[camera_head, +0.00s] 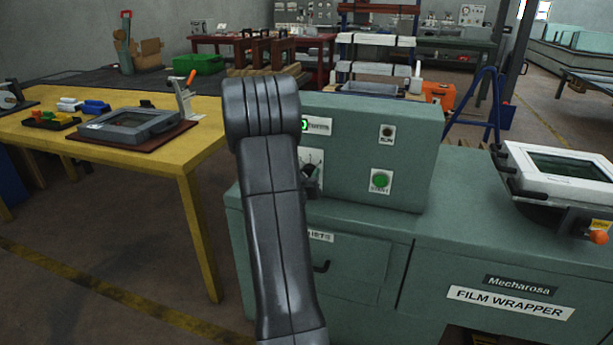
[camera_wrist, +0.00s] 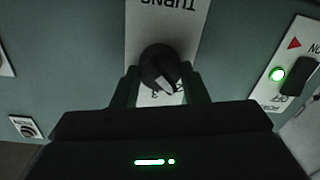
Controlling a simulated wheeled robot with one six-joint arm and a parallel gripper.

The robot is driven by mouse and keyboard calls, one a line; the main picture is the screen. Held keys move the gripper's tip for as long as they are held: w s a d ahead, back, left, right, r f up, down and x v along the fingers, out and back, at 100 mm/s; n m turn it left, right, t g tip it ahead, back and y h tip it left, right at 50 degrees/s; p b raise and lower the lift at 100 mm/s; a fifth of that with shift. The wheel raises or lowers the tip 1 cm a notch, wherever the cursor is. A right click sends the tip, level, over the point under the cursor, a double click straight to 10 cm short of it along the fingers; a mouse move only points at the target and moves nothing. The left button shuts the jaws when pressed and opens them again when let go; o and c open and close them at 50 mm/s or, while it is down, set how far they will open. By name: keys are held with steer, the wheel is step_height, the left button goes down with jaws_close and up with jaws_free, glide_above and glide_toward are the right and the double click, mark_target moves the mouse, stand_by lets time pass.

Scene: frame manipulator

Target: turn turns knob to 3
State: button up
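The turns knob (camera_wrist: 158,66) is a round black knob with a pale pointer mark, on a white plate (camera_wrist: 183,28) lettered TURNS, upside down in the wrist view. The pointer slants toward the lower right. A 3 shows below the knob, and other scale marks are partly hidden. My gripper (camera_wrist: 160,78) has one finger on each side of the knob, both seeming to touch it.
In the wrist view a power switch (camera_wrist: 298,76) with a green light is at right. A yellow table (camera_head: 190,160) stands left; a screen unit (camera_head: 560,170) is at right.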

steer(key=shift+c, duration=0.6)
steer(key=shift+f+m+b, duration=0.1)
steer(key=shift+m+b, duration=0.2)
steer(key=shift+b, duration=0.35)
steer(key=m+b, duration=0.3)
steer(key=shift+f+b, duration=0.15)
steer(key=shift+b, duration=0.25)
steer(key=m+b, duration=0.3)
steer(key=shift+d+m+b, duration=0.1)
steer(key=shift+m+b, duration=0.9)
steer(key=shift+m, duration=0.1)
steer(key=shift+r, duration=0.25)
